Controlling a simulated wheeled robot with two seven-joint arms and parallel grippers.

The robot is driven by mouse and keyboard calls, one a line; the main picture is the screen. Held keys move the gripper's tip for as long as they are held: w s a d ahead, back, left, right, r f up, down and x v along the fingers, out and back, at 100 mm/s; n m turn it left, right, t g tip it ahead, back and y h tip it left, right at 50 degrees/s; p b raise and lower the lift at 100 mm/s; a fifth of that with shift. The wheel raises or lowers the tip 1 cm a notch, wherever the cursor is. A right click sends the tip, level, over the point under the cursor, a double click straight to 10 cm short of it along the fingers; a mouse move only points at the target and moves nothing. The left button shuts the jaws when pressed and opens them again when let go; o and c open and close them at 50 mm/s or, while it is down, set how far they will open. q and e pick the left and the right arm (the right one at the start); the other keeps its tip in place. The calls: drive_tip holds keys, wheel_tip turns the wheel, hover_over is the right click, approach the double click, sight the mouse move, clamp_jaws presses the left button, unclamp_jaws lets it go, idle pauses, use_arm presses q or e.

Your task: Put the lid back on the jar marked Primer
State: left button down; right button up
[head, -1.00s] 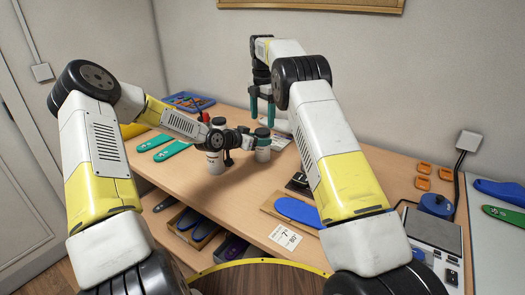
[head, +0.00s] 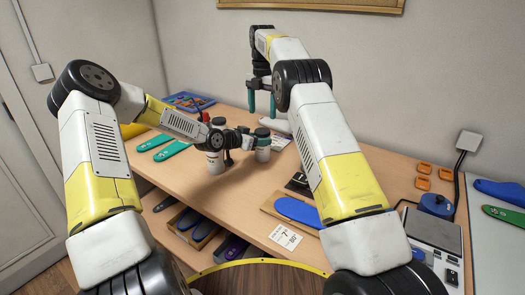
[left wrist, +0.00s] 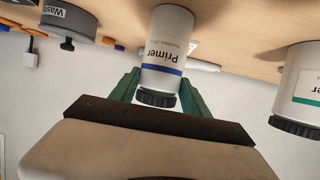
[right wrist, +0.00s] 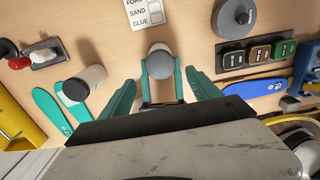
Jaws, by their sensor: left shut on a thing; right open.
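The jar marked Primer (left wrist: 162,50) is white with a blue band and stands upright on the table. Its dark lid (left wrist: 157,98) is at the jar's mouth, between the green fingers of my left gripper (left wrist: 160,92), shut on it. I cannot tell whether the lid is fully seated. The jar is the right one of two in the head view (head: 262,153). My right gripper (head: 262,104) is open and empty above and behind it. In the right wrist view the lid's top (right wrist: 160,66) shows between my left gripper's fingers.
A similar lidded jar with a green band (left wrist: 303,80) stands to the left in the head view (head: 215,162). A grey container labelled "Wash" (left wrist: 68,22) is nearby. Teal insoles (head: 172,150) lie left, a blue insole (head: 298,210) at front right.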

sight(263, 131)
wheel_tip(263, 131, down, 8)
drive_tip(key=shift+r, duration=0.2)
drive_tip(key=shift+c, duration=0.2)
drive_tip(key=c, duration=1.4)
drive_tip(key=m, duration=0.3)
drive_tip(key=o, duration=1.5)
drive_tip(key=shift+o, duration=0.2)
